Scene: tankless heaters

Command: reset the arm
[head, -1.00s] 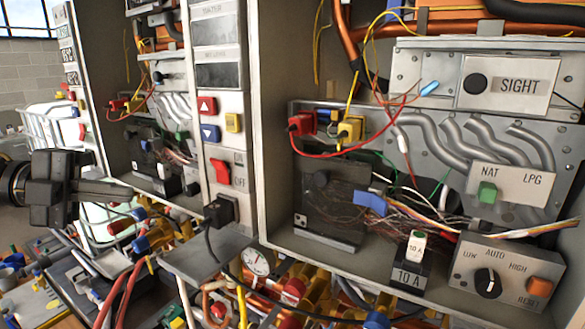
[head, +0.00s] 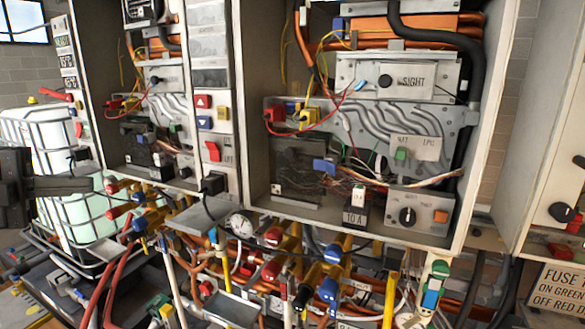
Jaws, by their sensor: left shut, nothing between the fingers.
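My left gripper (head: 88,185) reaches in from the left edge in the head view. Its dark fingers are together and hold nothing. It is in front of the white caged tank and apart from the heater cabinets. My right gripper does not show in this view.
An open heater cabinet (head: 255,215) with wiring, a grey control box (head: 420,212) and a 10 A fuse block (head: 355,216) stands ahead. A second cabinet (head: 88,100) is on the left. Pipes with coloured valves and a pressure gauge (head: 241,225) crowd the space below. A caged tank (head: 52,135) stands behind my left gripper.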

